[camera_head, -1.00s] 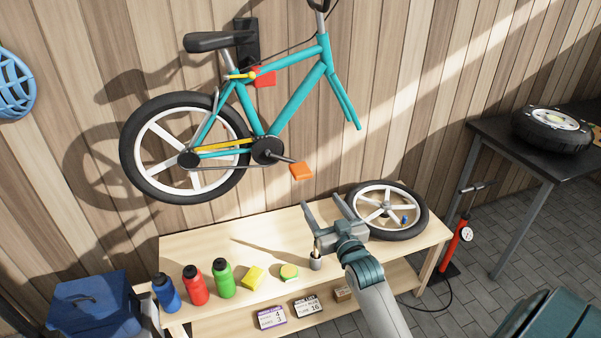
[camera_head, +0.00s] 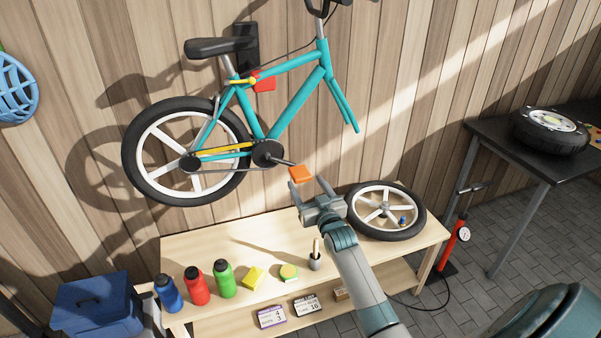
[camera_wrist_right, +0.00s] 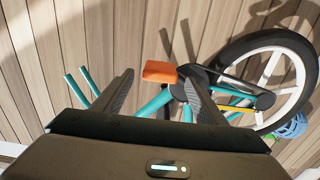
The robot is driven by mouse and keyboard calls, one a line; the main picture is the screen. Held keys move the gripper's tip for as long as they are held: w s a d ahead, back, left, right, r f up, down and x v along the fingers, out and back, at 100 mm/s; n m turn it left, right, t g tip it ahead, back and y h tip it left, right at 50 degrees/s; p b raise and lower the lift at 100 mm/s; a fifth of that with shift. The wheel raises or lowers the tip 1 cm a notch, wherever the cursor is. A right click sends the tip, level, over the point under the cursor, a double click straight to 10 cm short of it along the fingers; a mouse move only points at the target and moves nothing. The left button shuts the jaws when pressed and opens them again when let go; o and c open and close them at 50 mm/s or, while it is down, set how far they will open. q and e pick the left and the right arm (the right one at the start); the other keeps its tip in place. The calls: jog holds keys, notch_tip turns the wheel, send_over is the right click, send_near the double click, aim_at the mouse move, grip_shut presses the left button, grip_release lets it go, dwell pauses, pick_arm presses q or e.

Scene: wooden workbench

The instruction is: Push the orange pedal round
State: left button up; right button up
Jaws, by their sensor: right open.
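The orange pedal (camera_head: 300,174) sits at the end of the crank on the teal bike (camera_head: 297,101), which hangs on the wooden wall. My right gripper (camera_head: 307,184) is open and empty, just below the pedal in the head view. In the right wrist view the orange pedal (camera_wrist_right: 160,71) shows between and beyond the two fingers of my right gripper (camera_wrist_right: 160,82). I cannot tell whether a finger touches it. The crank hub (camera_head: 268,153) is black. My left gripper is not in view.
A dark table (camera_head: 500,145) and a red pump (camera_head: 457,235) are at the right.

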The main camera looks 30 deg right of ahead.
aim_at(297, 166)
jog(key=shift+p+x, duration=0.5)
jog(key=shift+x, duration=2.65)
jog(key=c, duration=1.5)
jog(key=shift+d+r, duration=0.1)
jog(key=shift+r, duration=0.1)
